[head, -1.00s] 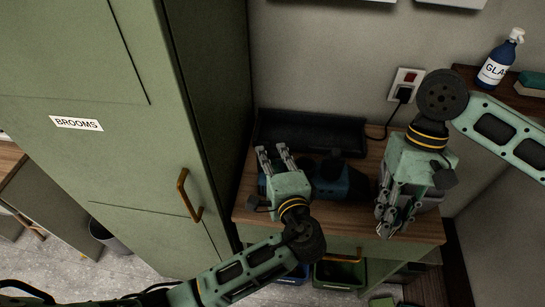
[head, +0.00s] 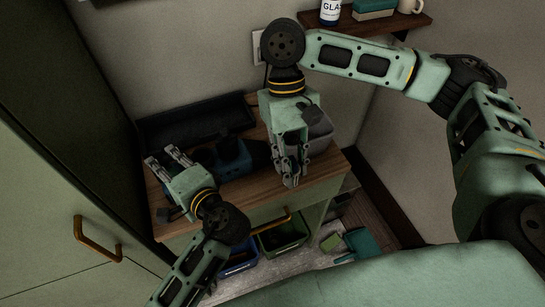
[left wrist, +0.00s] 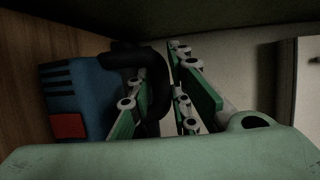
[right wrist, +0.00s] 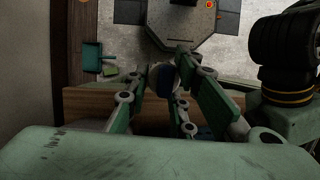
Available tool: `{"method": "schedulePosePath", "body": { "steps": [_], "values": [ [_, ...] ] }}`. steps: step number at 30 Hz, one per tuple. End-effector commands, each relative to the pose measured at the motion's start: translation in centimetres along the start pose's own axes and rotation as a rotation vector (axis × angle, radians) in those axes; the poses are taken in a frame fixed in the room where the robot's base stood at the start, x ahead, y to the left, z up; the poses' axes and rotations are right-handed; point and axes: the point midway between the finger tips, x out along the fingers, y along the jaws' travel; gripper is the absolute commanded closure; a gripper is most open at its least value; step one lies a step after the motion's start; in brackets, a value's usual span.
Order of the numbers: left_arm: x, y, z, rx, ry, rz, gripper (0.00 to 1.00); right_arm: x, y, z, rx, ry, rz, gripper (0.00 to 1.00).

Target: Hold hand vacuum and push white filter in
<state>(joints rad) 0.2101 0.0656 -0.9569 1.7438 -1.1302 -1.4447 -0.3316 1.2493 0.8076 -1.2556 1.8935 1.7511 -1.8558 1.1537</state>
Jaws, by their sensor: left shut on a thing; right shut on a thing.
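The hand vacuum (head: 235,155) lies on the wooden bench (head: 310,170), a dark blue body partly hidden by my arms. In the left wrist view its blue body with a red patch (left wrist: 68,126) is at left. My left gripper (head: 165,157) is shut on its black handle (left wrist: 155,90), which passes between the fingers. My right gripper (head: 290,182) is over the bench's front part, right of the vacuum. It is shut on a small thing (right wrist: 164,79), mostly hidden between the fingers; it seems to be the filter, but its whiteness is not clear.
A black tray (head: 195,122) lies along the wall behind the vacuum. A grey container (head: 319,133) stands behind my right gripper. Blue (head: 240,262) and green bins (head: 284,236) are below the bench. A green cabinet (head: 60,200) stands close on the left.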

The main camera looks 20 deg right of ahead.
Motion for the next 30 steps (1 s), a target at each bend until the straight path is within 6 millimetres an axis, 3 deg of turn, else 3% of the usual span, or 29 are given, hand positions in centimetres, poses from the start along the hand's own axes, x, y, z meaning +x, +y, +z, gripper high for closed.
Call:
{"method": "schedulePosePath", "body": {
  "steps": [5,12,16,22,30],
  "values": [
    [0.0,-0.3,-0.1,-0.004,0.001,-0.006,1.00,-1.2,-3.9,-3.7,0.173,0.011,-0.072,0.96],
    [0.0,-0.3,-0.1,-0.004,0.002,-0.006,1.00,-2.9,-11.7,-11.2,0.630,0.031,-0.244,0.96],
    [0.0,-0.3,0.0,-0.004,0.001,-0.006,1.00,-2.8,-14.4,-14.4,0.863,0.043,-0.329,0.96],
    [0.0,-0.3,0.0,-0.003,0.001,-0.006,1.00,-2.4,-16.5,-16.8,1.057,0.054,-0.399,0.96],
    [0.0,-0.3,-0.1,-0.003,0.002,-0.006,1.00,-1.9,-16.7,-17.4,1.098,0.056,-0.412,0.96]
  ]
}}
